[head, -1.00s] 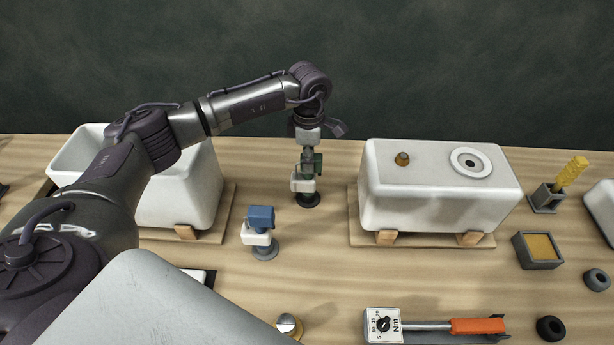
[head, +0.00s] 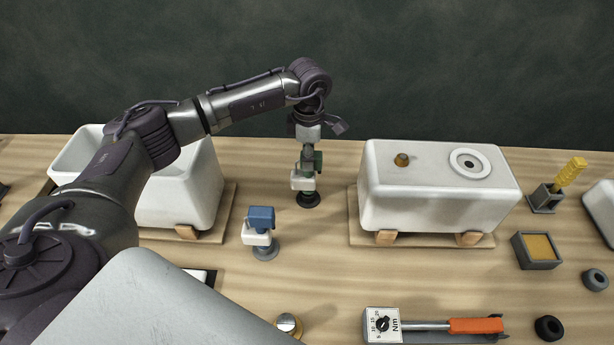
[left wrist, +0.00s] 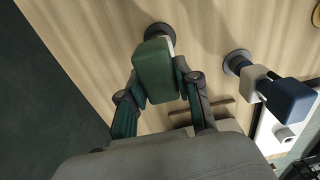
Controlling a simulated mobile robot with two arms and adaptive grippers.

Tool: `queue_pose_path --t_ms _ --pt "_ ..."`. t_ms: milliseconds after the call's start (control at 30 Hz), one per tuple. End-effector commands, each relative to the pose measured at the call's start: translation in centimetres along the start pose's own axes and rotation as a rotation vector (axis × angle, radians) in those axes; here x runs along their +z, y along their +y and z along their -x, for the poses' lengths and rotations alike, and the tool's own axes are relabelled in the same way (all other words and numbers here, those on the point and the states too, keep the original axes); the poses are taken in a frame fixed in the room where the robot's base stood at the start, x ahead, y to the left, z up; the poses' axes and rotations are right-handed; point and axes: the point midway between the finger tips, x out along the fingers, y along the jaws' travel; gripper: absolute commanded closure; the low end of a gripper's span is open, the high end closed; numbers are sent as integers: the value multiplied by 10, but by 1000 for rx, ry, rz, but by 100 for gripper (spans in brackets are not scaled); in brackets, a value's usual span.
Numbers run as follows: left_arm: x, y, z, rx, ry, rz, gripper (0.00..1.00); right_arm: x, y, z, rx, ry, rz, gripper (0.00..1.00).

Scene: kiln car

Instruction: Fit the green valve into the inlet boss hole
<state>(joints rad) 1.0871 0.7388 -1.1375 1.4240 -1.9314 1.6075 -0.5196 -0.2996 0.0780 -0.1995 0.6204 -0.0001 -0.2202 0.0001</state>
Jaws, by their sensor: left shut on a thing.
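The green valve (head: 318,160) has a green top over a white body and is in my left gripper (head: 308,153), left of the right-hand white tank. In the left wrist view the green top (left wrist: 154,70) sits between the two fingers of the left gripper (left wrist: 158,82), which is shut on it. A dark round stand (head: 308,200) is below the valve; I cannot tell whether they touch. The inlet boss (head: 457,161) is a pale ring with a dark hole on top of the white tank (head: 435,208). My right gripper is not in view.
A blue valve (head: 261,217) stands in front and to the left. An open white tank (head: 190,195) is at left. A torque wrench (head: 425,326), yellow brush (head: 571,170) and sponge tray (head: 537,250) lie right and front.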

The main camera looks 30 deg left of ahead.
Motion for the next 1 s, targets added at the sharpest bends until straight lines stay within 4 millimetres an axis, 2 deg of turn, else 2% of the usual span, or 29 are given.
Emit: queue_pose_path --t_ms 1000 --pt "0 0 53 1 -1 0 100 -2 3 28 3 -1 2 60"
